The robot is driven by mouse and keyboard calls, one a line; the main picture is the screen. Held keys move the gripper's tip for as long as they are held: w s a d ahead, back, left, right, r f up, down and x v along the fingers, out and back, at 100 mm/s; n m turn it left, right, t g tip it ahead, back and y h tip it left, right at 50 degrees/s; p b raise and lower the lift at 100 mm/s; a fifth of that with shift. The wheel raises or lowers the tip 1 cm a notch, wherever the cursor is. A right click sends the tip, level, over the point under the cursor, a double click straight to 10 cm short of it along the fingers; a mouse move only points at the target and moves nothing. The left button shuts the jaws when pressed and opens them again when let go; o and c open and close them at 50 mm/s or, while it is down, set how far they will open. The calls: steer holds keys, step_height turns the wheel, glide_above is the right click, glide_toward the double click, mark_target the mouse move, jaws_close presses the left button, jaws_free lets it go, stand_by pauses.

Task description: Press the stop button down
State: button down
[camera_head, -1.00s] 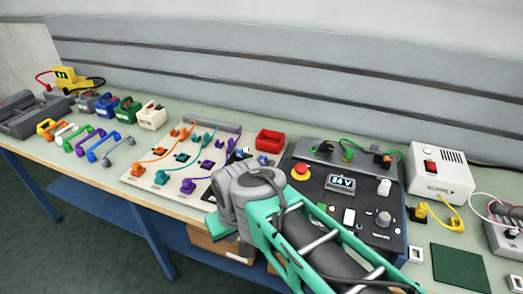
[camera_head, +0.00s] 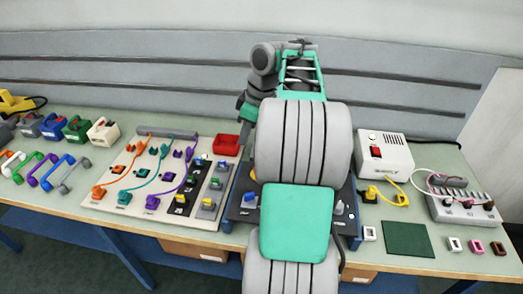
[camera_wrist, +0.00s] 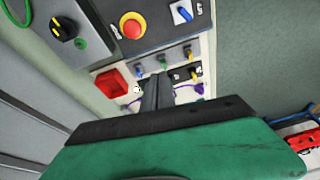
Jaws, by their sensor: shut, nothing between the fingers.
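The stop button (camera_wrist: 132,26) is a round red cap in a yellow ring on the dark control panel (camera_wrist: 160,25), near the top of the wrist view. My gripper (camera_wrist: 157,82) is shut and empty, its narrow dark fingers together. In the wrist picture the fingertips appear below the button, over the end of the neighbouring plug board, apart from the button. In the head view my arm covers most of the control panel (camera_head: 243,208), and the red cap is hidden behind it.
The plug board (camera_head: 118,190) with coloured cables is to the left. A white supply box (camera_head: 385,160) and a green mat (camera_head: 409,239) are to the right.

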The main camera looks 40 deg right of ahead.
steer(key=s+d+n, duration=0.1)
steer(key=s+d, duration=0.2)
steer(key=d, duration=0.4)
steer(key=shift+s+r, duration=0.15)
steer(key=shift+r, duration=0.05)
steer(key=shift+d+f, duration=0.1)
steer(key=b+x, duration=0.1)
steer(key=x, duration=0.3)
steer(key=b+x, duration=0.1)
steer(key=x, duration=0.3)
steer(key=b+x, duration=0.1)
steer(key=x, duration=0.3)
steer(key=shift+s+d+f, duration=0.15)
steer(key=shift+s+f, duration=0.05)
steer(key=shift+f, duration=0.7)
